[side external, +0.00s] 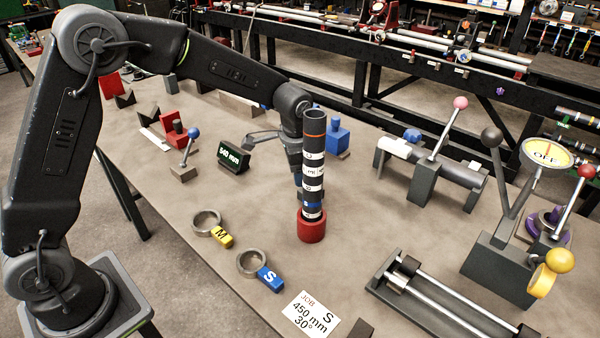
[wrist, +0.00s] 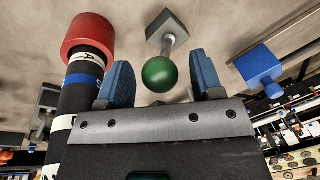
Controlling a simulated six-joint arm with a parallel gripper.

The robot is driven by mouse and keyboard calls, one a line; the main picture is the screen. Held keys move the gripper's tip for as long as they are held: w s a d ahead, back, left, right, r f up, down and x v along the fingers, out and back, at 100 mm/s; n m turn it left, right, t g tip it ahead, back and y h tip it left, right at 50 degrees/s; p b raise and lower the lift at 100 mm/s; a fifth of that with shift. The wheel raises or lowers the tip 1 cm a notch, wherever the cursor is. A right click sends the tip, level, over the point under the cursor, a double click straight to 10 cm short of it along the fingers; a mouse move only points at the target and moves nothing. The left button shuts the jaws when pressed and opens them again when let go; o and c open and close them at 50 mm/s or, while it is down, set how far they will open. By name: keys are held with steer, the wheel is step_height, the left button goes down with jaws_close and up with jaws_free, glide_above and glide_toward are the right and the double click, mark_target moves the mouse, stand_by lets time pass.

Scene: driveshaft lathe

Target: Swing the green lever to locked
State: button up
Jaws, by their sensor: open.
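The green lever's round knob (wrist: 159,75) shows in the wrist view on a short metal stem that rises from a grey block (wrist: 174,32). My gripper (wrist: 162,62) is open, with one blue-padded finger on each side of the knob. There is a visible gap between each pad and the knob; whether the knob is at the pads' depth I cannot tell. In the side view I cannot make out the green lever. The tall banded black tube there partly hides my gripper and the place around it.
The black tube (side external: 313,160) stands upright in a red cup (side external: 312,226), close beside my gripper. A blue block (side external: 339,134) stands on the other side. A blue-knobbed lever (side external: 190,146), a 540 mm display (side external: 234,158) and a pink-knobbed lever (side external: 440,130) stand farther off.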

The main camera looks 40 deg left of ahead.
step_height(320, 180, up, 8)
steer(key=shift+s+f, duration=0.1)
steer(key=shift+f, duration=0.05)
steer(key=shift+c, duration=0.3)
steer(key=shift+n, duration=0.4)
steer(key=f+n, duration=0.2)
steer(key=f, duration=0.1)
steer(key=f+n+g+h, duration=0.1)
steer(key=f+n, duration=0.2)
steer(key=w+f+n, duration=0.1)
steer(key=f+n, duration=0.2)
steer(key=f, duration=0.1)
steer(key=shift+g+h, duration=0.4)
steer(key=shift+r, duration=0.1)
jaws_close()
